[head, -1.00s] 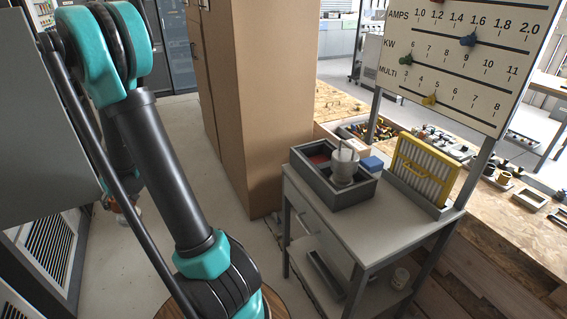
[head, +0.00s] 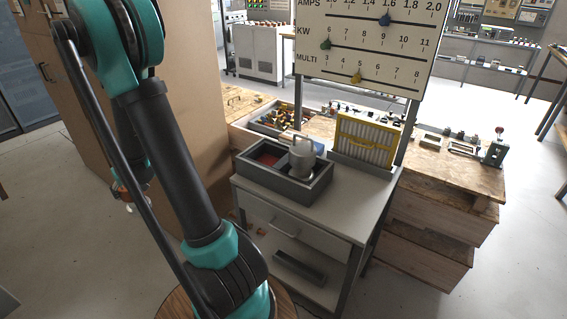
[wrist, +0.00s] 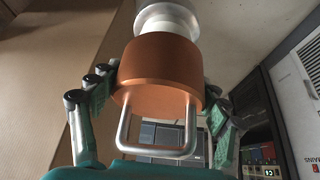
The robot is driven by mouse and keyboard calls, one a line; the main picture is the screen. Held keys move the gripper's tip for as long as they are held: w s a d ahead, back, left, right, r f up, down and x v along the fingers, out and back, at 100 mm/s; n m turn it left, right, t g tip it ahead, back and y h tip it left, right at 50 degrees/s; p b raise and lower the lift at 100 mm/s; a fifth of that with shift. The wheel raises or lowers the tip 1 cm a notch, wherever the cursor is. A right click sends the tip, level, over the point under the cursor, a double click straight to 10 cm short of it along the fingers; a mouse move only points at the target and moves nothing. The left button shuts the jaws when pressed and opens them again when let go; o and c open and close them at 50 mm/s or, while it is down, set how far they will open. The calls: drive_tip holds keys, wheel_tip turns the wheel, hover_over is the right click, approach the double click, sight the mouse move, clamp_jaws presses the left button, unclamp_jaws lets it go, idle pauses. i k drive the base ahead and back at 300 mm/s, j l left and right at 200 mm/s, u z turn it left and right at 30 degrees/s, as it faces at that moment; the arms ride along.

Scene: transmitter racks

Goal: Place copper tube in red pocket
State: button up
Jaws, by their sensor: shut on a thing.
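The copper tube (wrist: 160,72) fills the upper middle of the wrist view, with a pale ceramic part at its far end and a metal loop handle towards me. My gripper (wrist: 160,88) is shut on it, fingers on either side. In the head view my gripper is small and mostly hidden behind my arm at the left. The red pocket (head: 268,156) is the left compartment of a grey two-part box (head: 262,178) on a cart. It looks empty. A pale grey tube with a loop handle (head: 302,158) stands upright in the right compartment.
The box sits on a grey cart (head: 345,210), with a yellow-framed rack (head: 366,142) behind it. A scale board (head: 365,45) rises above the rack. A tall brown cabinet (head: 180,80) stands left of the cart. A wooden bench (head: 455,175) lies behind and right.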

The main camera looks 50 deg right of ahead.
sight(268, 164)
drive_tip(key=i+j+z, duration=0.15)
drive_tip(key=z, duration=0.25)
drive_tip(key=i+j+z, duration=0.15)
drive_tip(key=j+z, duration=0.25)
drive_tip(key=i+j+z, duration=0.1)
drive_tip(key=z, duration=0.3)
drive_tip(key=j, duration=0.1)
